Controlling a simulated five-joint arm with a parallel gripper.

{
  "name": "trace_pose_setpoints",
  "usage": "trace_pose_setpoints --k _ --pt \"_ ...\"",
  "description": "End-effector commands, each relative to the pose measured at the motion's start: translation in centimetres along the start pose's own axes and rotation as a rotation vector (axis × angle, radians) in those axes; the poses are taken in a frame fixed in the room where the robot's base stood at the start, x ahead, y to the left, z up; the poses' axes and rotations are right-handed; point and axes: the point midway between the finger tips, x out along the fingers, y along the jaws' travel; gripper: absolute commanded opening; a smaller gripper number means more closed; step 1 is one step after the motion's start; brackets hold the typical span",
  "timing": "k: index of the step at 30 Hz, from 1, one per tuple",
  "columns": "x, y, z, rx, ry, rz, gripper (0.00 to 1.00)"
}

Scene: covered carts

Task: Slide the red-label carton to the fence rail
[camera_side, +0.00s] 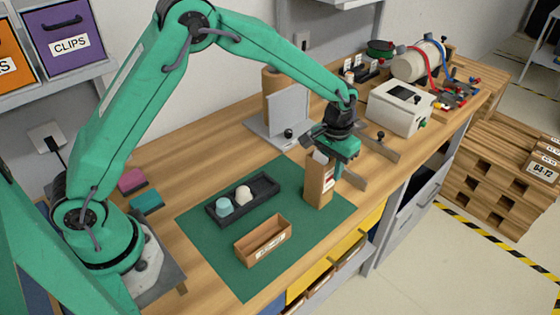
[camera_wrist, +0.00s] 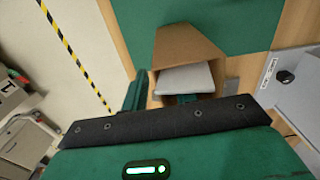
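A brown carton (camera_side: 320,182) stands upright at the right end of the green mat, with a small label on its side whose colour I cannot make out. In the wrist view the carton (camera_wrist: 186,43) shows a pale grey piece at its open end. My gripper (camera_side: 342,163) is low, right beside the carton's upper right side. One green finger (camera_wrist: 136,92) shows left of the carton; the other is mostly hidden, so its opening is unclear. A grey metal plate (camera_side: 262,128) with a black knob stands behind the carton. I cannot tell whether it is the fence rail.
A black tray (camera_side: 222,215) with two small cups and an open brown box (camera_side: 250,252) lie on the green mat (camera_side: 205,250). Flat bars (camera_side: 383,152) lie near the table edge. A white instrument box (camera_side: 399,107) stands behind.

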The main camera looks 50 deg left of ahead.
Motion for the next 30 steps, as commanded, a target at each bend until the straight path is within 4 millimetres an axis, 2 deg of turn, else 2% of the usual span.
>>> trace_pose_setpoints --k 10,11,15,30 --pt "0.31 0.0 0.01 0.0 0.0 0.0 0.28" --pt "0.3 0.0 0.01 0.0 0.0 0.0 0.26" --pt "0.29 0.0 0.01 0.0 0.0 0.0 0.0" --pt "0.32 0.05 -0.63 0.0 0.0 0.0 0.0"
